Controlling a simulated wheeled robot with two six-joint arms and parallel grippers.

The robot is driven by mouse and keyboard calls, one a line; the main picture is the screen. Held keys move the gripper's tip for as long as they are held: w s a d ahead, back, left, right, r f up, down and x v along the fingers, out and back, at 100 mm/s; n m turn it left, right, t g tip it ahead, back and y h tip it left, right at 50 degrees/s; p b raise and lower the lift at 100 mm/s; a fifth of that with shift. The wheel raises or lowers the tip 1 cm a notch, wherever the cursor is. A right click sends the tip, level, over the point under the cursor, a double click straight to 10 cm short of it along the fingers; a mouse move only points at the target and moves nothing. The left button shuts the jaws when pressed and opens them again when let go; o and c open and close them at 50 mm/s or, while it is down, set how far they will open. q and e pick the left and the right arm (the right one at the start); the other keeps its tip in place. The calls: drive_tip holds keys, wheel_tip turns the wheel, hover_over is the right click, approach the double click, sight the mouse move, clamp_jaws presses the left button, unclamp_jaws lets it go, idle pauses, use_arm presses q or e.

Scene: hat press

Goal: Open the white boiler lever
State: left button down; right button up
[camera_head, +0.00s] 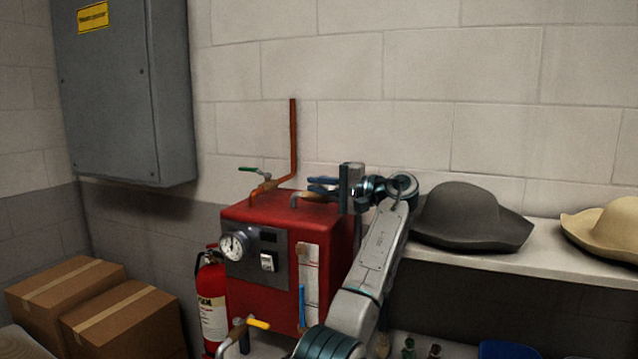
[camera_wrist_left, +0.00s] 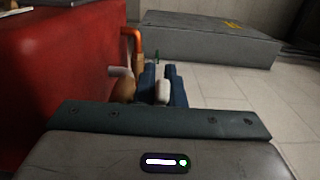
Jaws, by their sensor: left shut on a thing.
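The red boiler (camera_head: 265,270) stands against the wall in the head view, and its red side (camera_wrist_left: 60,75) fills the left of the left wrist view. My left gripper (camera_head: 323,186) is at the boiler's top right, its blue fingers pointing left. In the left wrist view my left gripper (camera_wrist_left: 164,76) is shut on the white lever (camera_wrist_left: 163,92), which shows between the two blue fingers. A brass valve body (camera_wrist_left: 125,91) sits just left of the fingers. The lever is hidden in the head view. My right gripper is not in view.
A green-handled valve (camera_head: 252,170) and an upright orange pipe (camera_head: 293,140) are behind on the boiler top. A yellow-handled valve (camera_head: 258,323) is at its lower front. A grey hat (camera_head: 470,215) lies on a shelf (camera_head: 500,258) to the right. A fire extinguisher (camera_head: 211,300) stands left.

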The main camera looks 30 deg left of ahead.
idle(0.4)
use_arm(q)
drive_tip(key=c, duration=1.5)
unclamp_jaws()
drive_tip(key=shift+w, duration=0.1)
